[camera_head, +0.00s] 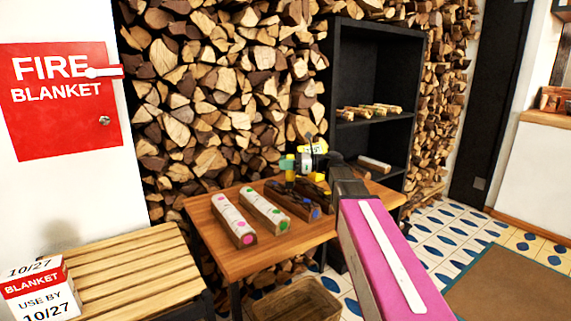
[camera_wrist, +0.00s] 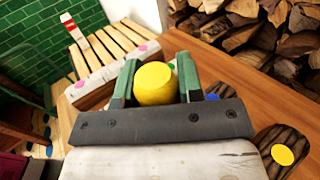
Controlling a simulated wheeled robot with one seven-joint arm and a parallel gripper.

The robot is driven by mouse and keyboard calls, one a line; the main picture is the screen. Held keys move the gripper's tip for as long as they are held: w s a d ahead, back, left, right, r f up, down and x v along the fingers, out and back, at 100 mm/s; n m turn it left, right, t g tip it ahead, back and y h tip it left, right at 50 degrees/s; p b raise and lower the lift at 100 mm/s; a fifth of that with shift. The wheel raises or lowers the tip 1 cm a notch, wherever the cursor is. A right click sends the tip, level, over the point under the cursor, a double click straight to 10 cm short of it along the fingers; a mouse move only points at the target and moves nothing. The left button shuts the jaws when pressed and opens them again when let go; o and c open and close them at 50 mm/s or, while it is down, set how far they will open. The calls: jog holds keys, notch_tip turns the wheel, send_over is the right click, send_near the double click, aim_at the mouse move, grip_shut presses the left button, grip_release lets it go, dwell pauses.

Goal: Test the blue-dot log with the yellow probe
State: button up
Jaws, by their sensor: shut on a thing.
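My gripper (camera_wrist: 155,80) has green fingers shut on the yellow probe (camera_wrist: 155,84), seen end-on in the wrist view. In the head view my gripper (camera_head: 291,166) holds the probe (camera_head: 290,178) over the table, above the dark logs. The blue-dot log (camera_head: 296,206) is dark and lies right of the green-dot log; its blue dot is at its near end.
A pale pink-dot log (camera_head: 234,222) and a pale green-dot log (camera_head: 265,211) lie on the wooden table (camera_head: 240,262). A dark log with a yellow dot (camera_wrist: 283,155) lies at right in the wrist view. A black shelf (camera_head: 335,75) and stacked firewood stand behind.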

jog(key=shift+f, duration=0.6)
dwell(1.1)
jog(key=shift+r, duration=0.15)
notch_tip(320, 180, up, 7)
dwell(0.8)
jog(key=shift+s, duration=0.1)
dwell(0.8)
